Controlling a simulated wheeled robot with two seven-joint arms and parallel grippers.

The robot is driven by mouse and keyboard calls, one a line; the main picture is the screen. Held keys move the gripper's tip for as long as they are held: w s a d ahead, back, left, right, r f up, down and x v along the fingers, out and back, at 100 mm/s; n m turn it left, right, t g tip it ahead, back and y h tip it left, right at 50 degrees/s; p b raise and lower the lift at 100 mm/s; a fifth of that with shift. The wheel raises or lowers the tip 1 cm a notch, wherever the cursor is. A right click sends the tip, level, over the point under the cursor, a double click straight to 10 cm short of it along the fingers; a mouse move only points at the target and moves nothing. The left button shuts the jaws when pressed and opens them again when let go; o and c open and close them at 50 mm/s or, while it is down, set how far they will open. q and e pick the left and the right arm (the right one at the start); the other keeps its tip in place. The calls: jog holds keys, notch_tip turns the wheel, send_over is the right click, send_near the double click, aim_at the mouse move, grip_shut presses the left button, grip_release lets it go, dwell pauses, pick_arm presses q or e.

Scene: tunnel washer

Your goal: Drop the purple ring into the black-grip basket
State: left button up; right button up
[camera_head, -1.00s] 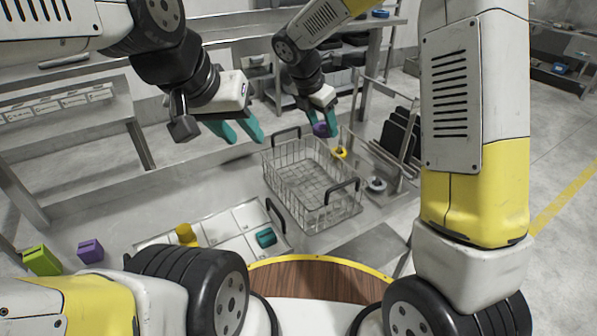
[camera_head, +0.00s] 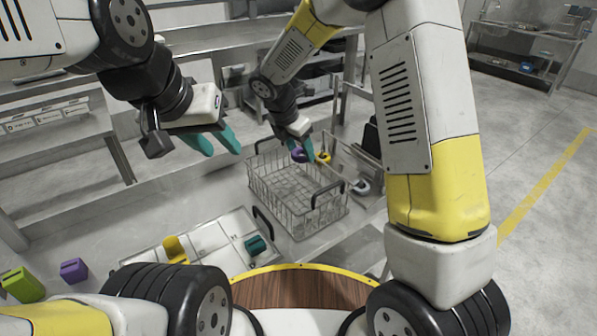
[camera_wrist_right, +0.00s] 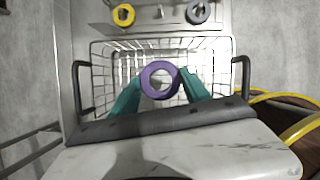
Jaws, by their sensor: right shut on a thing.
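The purple ring (camera_wrist_right: 147,88) is between the teal fingertips of my right gripper (camera_wrist_right: 160,88), which is shut on it. In the head view the ring (camera_head: 299,155) shows at the tips of my right gripper (camera_head: 300,150), by the far end of the basket. The wire basket with black grips (camera_head: 298,210) stands on the table. In the right wrist view the basket's wires (camera_wrist_right: 102,70) spread behind and around the ring, and it looks empty. My left gripper (camera_head: 217,142) is open and empty, in the air left of the basket.
A yellow ring (camera_head: 323,157) and a grey-white ring (camera_head: 361,187) lie right of the basket. A white tray (camera_head: 215,240) with yellow and teal pieces stands left of it. Green (camera_head: 22,284) and purple (camera_head: 74,270) blocks lie far left.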

jog(key=o, duration=1.4)
jog(key=shift+o, duration=0.2)
jog(key=v, duration=0.8)
